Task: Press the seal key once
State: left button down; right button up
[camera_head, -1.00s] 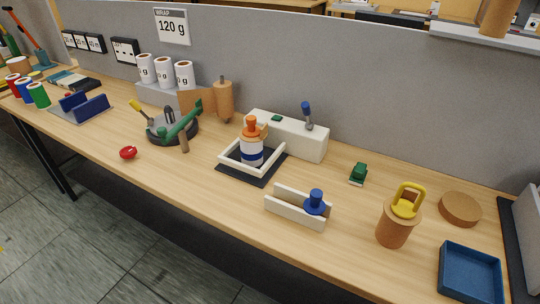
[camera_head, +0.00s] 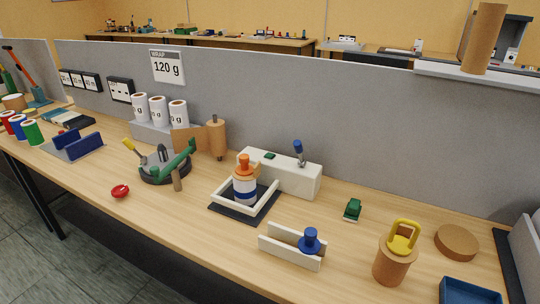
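A long white box (camera_head: 292,175) stands at the back of the wooden table. A small flat green key (camera_head: 270,156) is on its top left, and a blue-topped lever (camera_head: 299,152) stands on its top right. No label is legible on the box, so I cannot tell for sure that the green key is the seal key. In front of the box, a bottle (camera_head: 244,182) with an orange cap and a blue band stands inside a white frame (camera_head: 224,200) on a dark mat. Neither of my grippers is in view.
A white holder with a blue knob (camera_head: 310,240) stands in front. A green object (camera_head: 352,210), a brown pot with yellow handle (camera_head: 392,262) and a blue tray (camera_head: 470,292) are at right. A dark round stand (camera_head: 165,172) is at left. The grey partition (camera_head: 370,120) closes the back.

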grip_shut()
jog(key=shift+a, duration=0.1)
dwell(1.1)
